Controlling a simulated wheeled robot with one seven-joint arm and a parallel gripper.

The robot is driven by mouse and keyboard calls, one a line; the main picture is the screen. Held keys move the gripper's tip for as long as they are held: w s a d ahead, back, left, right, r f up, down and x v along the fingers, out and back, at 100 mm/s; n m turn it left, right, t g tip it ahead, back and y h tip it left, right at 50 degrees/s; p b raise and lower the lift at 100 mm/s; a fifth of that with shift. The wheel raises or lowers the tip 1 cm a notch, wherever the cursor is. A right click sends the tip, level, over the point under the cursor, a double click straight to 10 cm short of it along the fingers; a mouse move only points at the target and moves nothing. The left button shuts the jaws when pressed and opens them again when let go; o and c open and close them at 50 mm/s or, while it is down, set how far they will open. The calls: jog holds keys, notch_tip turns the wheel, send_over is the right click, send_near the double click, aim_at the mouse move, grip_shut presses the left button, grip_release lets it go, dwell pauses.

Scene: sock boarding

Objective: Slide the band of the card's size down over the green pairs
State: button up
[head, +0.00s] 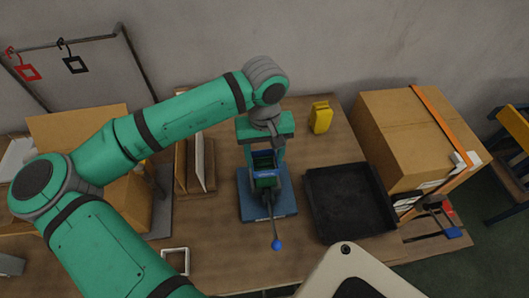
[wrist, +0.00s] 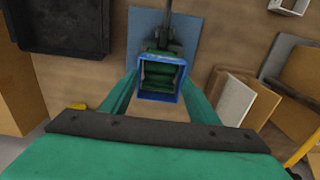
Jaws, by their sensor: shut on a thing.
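A blue square band (wrist: 161,98) is held between the two fingers of my gripper (wrist: 162,80). Folded green pairs (wrist: 160,74) show inside the band's opening in the wrist view. The band appears to be around or just over them; its exact height on the stack I cannot tell. In the head view my gripper (head: 264,158) is above a blue base plate (head: 247,204), with the blue band (head: 256,153) low between its fingers. A lever with a blue ball (head: 277,244) extends from the plate's front. I cannot make out a size card.
A black tray (head: 347,230) is right of the plate, with a large cardboard box (head: 407,135) behind. A white square frame (head: 187,260) lies at front left. A yellow object (head: 320,117) stands at the back. Red (head: 28,72) and black (head: 75,65) squares hang upper left.

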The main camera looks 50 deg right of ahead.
aim_at(265, 165)
jog(key=shift+f, duration=2.9)
jog(key=shift+f, duration=0.1)
jog(key=o, duration=1.1)
notch_tip(265, 165, up, 11)
jog(key=shift+f, duration=0.1)
